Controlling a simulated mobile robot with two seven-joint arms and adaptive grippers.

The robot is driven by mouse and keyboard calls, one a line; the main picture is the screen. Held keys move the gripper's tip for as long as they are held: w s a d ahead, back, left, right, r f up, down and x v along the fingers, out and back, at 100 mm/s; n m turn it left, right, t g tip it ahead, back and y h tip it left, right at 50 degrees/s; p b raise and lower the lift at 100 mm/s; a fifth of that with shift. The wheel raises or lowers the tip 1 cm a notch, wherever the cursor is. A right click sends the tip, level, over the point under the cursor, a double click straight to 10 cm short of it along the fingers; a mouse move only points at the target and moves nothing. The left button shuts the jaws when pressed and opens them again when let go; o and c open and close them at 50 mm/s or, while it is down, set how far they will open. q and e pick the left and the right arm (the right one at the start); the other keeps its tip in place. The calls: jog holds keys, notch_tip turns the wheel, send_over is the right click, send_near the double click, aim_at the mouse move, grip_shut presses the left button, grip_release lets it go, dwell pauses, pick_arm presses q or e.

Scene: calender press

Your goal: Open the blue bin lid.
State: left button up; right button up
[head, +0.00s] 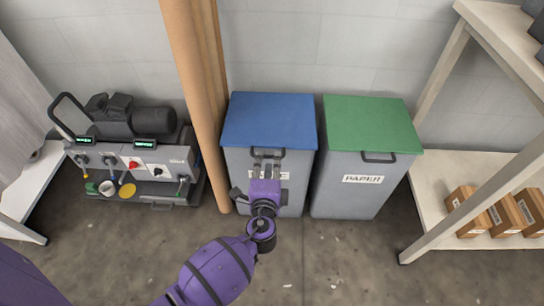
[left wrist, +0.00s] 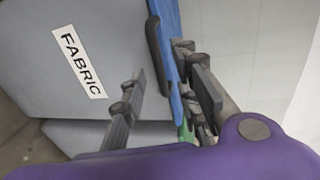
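The blue lid (head: 270,120) lies shut on a grey bin (head: 238,170), with a dark handle (head: 283,153) on its front edge. In the left wrist view the lid (left wrist: 170,35) is seen edge-on, beside its black handle (left wrist: 157,50) and the FABRIC label (left wrist: 79,61). My left gripper (head: 266,160) is at the lid's front edge. It is open in the left wrist view (left wrist: 172,75), with fingers spread to either side of the lid edge. Whether a finger touches the lid or handle I cannot tell. My right gripper is out of view.
A grey bin with a green lid (head: 370,124), labelled PAPER, stands close on the right. A brown pole (head: 194,80) rises just left of the blue-lidded bin. A machine (head: 130,150) stands farther left. A shelf with boxes (head: 462,205) is at the right. The front floor is clear.

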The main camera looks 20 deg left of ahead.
aim_at(269, 156)
pick_arm(q)
jog(key=shift+x, duration=2)
grip_shut()
jog(key=shift+d, duration=0.1)
